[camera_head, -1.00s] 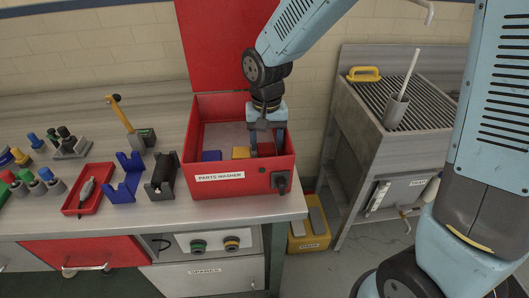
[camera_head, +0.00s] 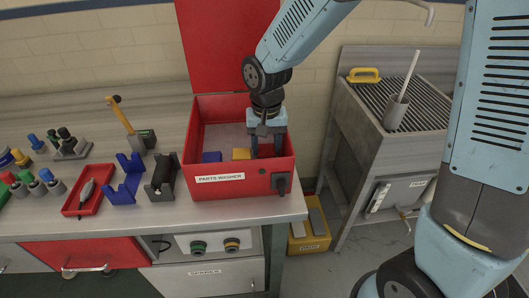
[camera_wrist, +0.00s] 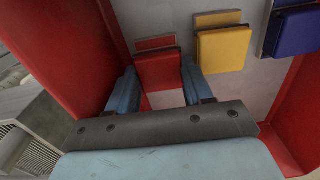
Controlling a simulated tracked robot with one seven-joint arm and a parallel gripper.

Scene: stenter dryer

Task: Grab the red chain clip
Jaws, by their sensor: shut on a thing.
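The red chain clip (camera_wrist: 159,70) shows in the wrist view between the two fingers of my gripper (camera_wrist: 160,80), low inside the red parts washer (camera_head: 235,181). My gripper is shut on it, one blue finger at each side. In the head view my gripper (camera_head: 266,150) reaches down into the right part of the washer, and the front wall hides the fingertips and the red clip.
A yellow clip (camera_wrist: 223,48) and a blue clip (camera_wrist: 293,32) lie in the washer beside the red one. The washer's red walls stand close around my gripper, and its raised red lid (camera_head: 225,45) is behind. A dark roller on a stand (camera_head: 161,175) and a blue cradle (camera_head: 127,180) are left of it.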

